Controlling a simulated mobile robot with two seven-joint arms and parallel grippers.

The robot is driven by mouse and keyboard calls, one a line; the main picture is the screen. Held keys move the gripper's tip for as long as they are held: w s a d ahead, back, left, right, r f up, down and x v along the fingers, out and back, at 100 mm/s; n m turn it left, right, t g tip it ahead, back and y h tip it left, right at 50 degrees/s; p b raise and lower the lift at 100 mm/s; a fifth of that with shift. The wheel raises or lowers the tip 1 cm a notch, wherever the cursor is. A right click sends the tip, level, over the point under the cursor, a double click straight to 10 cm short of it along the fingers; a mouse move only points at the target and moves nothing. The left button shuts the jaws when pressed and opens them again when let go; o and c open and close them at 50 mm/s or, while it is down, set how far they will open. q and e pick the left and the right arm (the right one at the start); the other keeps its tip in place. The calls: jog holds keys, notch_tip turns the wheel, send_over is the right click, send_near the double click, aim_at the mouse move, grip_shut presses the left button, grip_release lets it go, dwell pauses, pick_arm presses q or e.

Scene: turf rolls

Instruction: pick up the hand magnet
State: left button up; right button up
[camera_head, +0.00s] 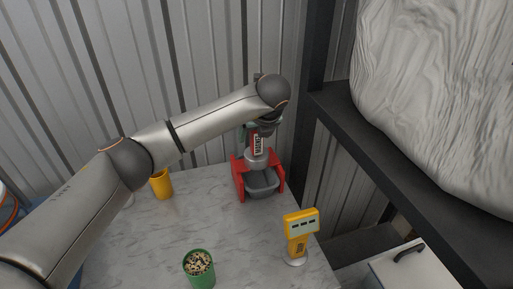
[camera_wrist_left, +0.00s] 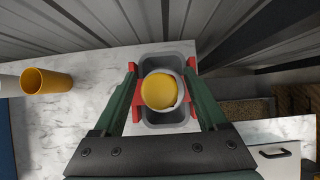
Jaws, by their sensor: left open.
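What I take to be the hand magnet (camera_head: 258,145) is an upright grey cylinder with a white label and a wider grey foot. It stands at the red stand with the grey tray (camera_head: 262,185) at the table's back right. In the left wrist view its round top (camera_wrist_left: 159,91) looks yellow with a grey rim. My left gripper (camera_wrist_left: 164,75) points down over it. Its green fingers are open, one on each side, with gaps visible. In the head view the left hand is partly hidden behind my arm. My right gripper is not in view.
A yellow upright device (camera_head: 299,232) on a round base stands at the table's right edge. A green cup of speckled bits (camera_head: 199,268) is at the front. An orange cup (camera_head: 161,184) is at the left. A dark shelf beam (camera_head: 400,170) with a white sack is to the right.

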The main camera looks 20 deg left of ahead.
pick_arm(q)
jog(key=shift+x, duration=0.95)
jog(key=shift+d, duration=0.1)
grip_shut()
jog(key=shift+w+r, duration=0.1)
dwell(0.5)
